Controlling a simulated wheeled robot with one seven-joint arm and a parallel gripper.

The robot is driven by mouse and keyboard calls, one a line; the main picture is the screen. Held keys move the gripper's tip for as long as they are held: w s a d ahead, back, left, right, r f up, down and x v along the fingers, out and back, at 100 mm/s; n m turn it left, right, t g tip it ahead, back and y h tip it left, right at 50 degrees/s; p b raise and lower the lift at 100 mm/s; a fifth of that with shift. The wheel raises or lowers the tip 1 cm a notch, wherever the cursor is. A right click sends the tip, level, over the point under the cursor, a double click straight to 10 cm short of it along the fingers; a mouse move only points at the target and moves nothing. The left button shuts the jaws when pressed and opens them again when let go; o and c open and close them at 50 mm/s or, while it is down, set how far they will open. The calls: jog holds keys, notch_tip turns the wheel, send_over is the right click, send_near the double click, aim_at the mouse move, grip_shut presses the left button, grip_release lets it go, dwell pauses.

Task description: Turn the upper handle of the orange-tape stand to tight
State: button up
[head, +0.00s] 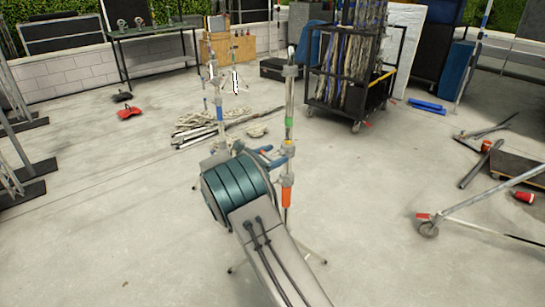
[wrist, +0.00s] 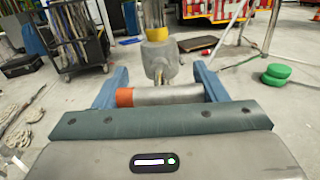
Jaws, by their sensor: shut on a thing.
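The orange-tape stand (head: 286,197) stands upright just right of my gripper in the head view. It has a grey collar (head: 287,150) below a yellow ring, and a green band higher up. The wrist view shows the yellow ring (wrist: 157,34) above the grey clamp body (wrist: 161,62). My gripper (head: 271,157) is at this collar's height, its blue fingers also in the wrist view (wrist: 160,88). They are shut on a grey crossbar handle (wrist: 168,95) with an orange left end. The handle lies level across the wrist view. Its lower side is hidden by my gripper.
A second stand with blue tape (head: 220,115) is close behind on the left. Ropes and poles (head: 205,130) lie behind it. A cable cart (head: 350,107) stands behind on the right. A wheeled stand leg (head: 480,203) lies at right.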

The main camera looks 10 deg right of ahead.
jog(key=m+b, duration=0.3)
jog(key=shift+f+m, duration=0.25)
jog(key=shift+m, duration=0.05)
jog(key=m+b, duration=0.5)
jog(key=b, duration=0.1)
jog(key=m+b, duration=0.3)
jog(key=m, duration=0.1)
jog(key=shift+b, duration=0.4)
jog(key=m+b, duration=0.3)
jog(key=shift+r, duration=0.3)
jog(key=o, duration=1)
jog(key=shift+a, duration=0.1)
jog(key=p+v, duration=0.1)
jog(key=v, duration=1.2)
jog(key=shift+s+a+p, duration=0.2)
jog(key=shift+a+p, duration=0.1)
jog(key=shift+p, duration=0.05)
